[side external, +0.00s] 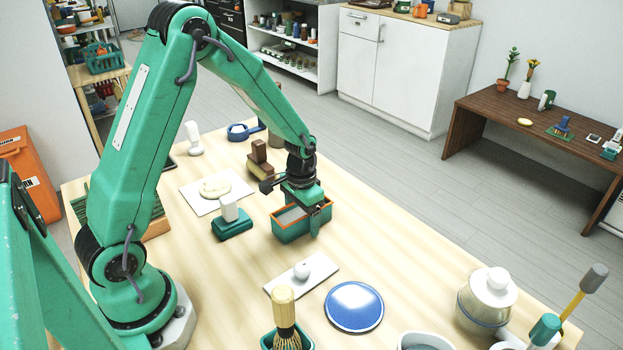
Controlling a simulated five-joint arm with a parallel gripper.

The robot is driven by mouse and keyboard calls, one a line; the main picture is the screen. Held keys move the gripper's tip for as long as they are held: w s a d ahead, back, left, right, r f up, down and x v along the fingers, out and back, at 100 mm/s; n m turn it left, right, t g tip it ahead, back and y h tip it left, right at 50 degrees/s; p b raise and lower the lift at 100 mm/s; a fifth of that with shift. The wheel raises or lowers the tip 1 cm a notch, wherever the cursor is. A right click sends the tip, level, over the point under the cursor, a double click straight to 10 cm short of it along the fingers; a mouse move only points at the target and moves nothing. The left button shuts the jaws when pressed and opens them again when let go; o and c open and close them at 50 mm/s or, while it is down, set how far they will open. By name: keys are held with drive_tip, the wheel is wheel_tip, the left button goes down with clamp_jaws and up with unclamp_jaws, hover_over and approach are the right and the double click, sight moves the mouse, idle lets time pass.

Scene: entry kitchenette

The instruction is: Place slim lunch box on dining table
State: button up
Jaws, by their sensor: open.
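A teal, open-topped box with an orange rim (286,233), which looks like the slim lunch box, sits upright on the light wood table (237,285) where my arm stands. My gripper (303,215) is open and low over the right part of the box. One finger hangs in front of its near side; the other finger is mostly hidden. I cannot tell whether the fingers touch the box. A dark brown table (484,108) stands apart at the right. Which table is the dining table is not clear from the view.
A teal block with a white knob (231,222) stands close left of the box. A white slab with a round knob (302,272) and a blue disc (354,306) lie in front. A lidded jar (486,300) stands at right. Table space right of the box is clear.

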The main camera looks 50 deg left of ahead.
drive_tip(key=shift+r, duration=0.1)
wheel_tip(320, 180, up, 12)
idle(0.7)
drive_tip(key=shift+r, duration=0.1)
idle(0.4)
drive_tip(key=s+d+r+t, duration=0.2)
drive_tip(key=s+r, duration=0.4)
drive_tip(key=s, duration=0.2)
drive_tip(key=s+d+r+t, duration=0.3)
drive_tip(key=s+r, duration=0.3)
drive_tip(key=s, duration=0.3)
drive_tip(key=shift+s+t, duration=0.3)
